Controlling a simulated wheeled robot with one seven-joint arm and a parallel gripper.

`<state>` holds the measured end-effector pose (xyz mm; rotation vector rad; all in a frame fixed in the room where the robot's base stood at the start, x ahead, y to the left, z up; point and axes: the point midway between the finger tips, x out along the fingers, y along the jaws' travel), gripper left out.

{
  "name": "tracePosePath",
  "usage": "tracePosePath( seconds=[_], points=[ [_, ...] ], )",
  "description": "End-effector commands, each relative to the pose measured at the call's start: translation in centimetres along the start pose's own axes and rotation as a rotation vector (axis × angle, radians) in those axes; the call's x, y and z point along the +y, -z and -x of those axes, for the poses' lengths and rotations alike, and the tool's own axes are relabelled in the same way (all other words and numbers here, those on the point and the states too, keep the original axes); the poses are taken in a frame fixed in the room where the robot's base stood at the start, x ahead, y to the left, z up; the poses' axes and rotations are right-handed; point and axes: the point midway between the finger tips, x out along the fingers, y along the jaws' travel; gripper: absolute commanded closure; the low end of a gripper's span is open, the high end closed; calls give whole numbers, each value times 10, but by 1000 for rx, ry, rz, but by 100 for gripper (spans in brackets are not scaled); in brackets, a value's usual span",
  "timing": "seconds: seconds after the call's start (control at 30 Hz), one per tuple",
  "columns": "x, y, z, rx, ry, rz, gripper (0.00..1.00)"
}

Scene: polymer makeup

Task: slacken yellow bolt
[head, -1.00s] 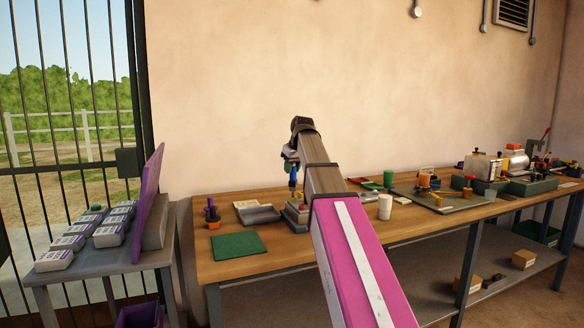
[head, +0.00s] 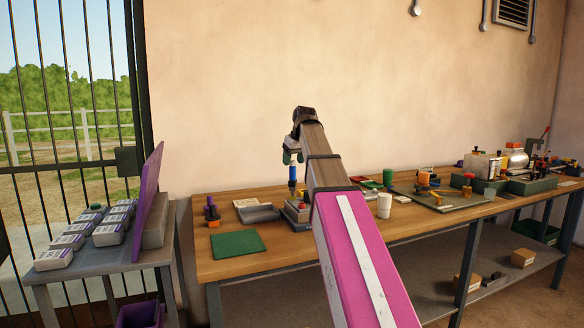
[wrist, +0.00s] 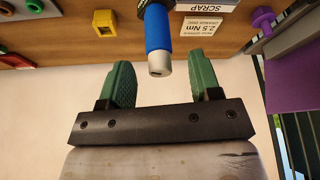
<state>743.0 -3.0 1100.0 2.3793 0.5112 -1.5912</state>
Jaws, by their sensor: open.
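My gripper (head: 293,156) is above the left part of the workbench, pointing down. Its two green fingers are spread apart in the wrist view (wrist: 162,72). A blue-handled tool (wrist: 158,32) with a silver end cap extends between the fingertips, with visible gaps on both sides. The same blue handle shows below my gripper in the head view (head: 293,174). A small yellow block with a dark opening (wrist: 105,26) lies beside it in the wrist view. I cannot clearly pick out the yellow bolt; it may be small or hidden behind my arm.
The wooden workbench (head: 270,257) carries a green mat (head: 238,245), a grey tray (head: 262,213), a white cup (head: 384,206) and a metal plate with fixtures (head: 455,203). A side table with several labelled boxes (head: 70,242) and a purple panel (head: 149,205) stands left.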

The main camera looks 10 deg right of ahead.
Motion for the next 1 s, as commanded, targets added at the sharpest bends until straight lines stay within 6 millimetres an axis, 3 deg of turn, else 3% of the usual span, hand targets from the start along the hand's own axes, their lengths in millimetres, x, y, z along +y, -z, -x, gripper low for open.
tracePosePath(
  seconds=[0.2, 0.4, 0.63, 1.0],
  points=[
    [0, 1, 41, 3, -1, 0, 42],
    [0, 1, 63, 2, -1, 0, 42],
    [0, 0, 70, 0, 0, 0, 42],
    [0, -2, 64, -2, 0, -4, 42]
  ],
)
